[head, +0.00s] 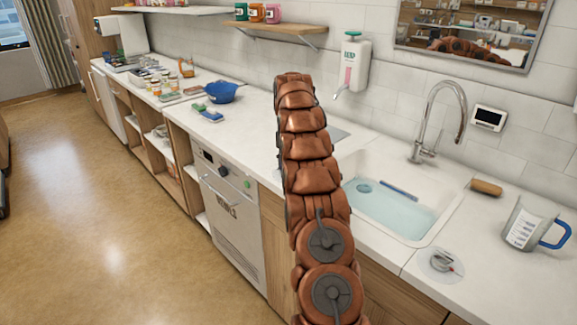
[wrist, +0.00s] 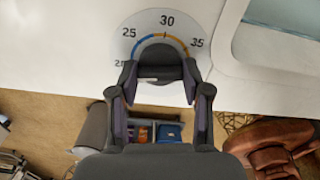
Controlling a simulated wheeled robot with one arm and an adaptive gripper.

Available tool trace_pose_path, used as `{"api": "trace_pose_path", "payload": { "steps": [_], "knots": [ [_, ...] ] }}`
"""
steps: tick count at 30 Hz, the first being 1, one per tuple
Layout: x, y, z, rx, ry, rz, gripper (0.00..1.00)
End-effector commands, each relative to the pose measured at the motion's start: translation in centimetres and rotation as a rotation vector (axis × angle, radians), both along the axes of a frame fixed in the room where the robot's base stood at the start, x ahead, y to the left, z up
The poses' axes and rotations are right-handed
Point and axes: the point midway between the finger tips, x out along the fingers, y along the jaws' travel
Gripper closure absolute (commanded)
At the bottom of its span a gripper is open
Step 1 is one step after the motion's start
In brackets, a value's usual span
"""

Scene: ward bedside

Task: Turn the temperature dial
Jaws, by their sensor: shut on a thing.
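The temperature dial (wrist: 148,22) shows in the wrist view as a pale disc marked 25, 30 and 35, with a blue-to-orange arc. A dark round knob (wrist: 160,56) sits at its middle, and a short mark stands on the arc just below 30. My gripper (wrist: 158,80) is shut on the knob, one finger on each side. The fingers hide the lower part of the disc. In the head view my arm covers the gripper and this dial.
The sink (head: 395,205) with water lies right of my arm, with a tall tap (head: 460,115). A round plate with a small metal knob (head: 441,264) and a measuring jug (head: 530,222) stand further right. A blue bowl (head: 222,92) sits on the counter to the left.

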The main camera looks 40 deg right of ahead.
Motion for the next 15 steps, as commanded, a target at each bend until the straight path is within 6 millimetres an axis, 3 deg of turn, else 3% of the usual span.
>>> {"api": "trace_pose_path", "payload": {
  "steps": [7,15],
  "knots": [
    [0.02,0.01,0.03,0.000,0.000,0.001,0.28],
    [0.00,-0.01,0.02,0.000,0.000,-0.001,0.27]
  ]
}}
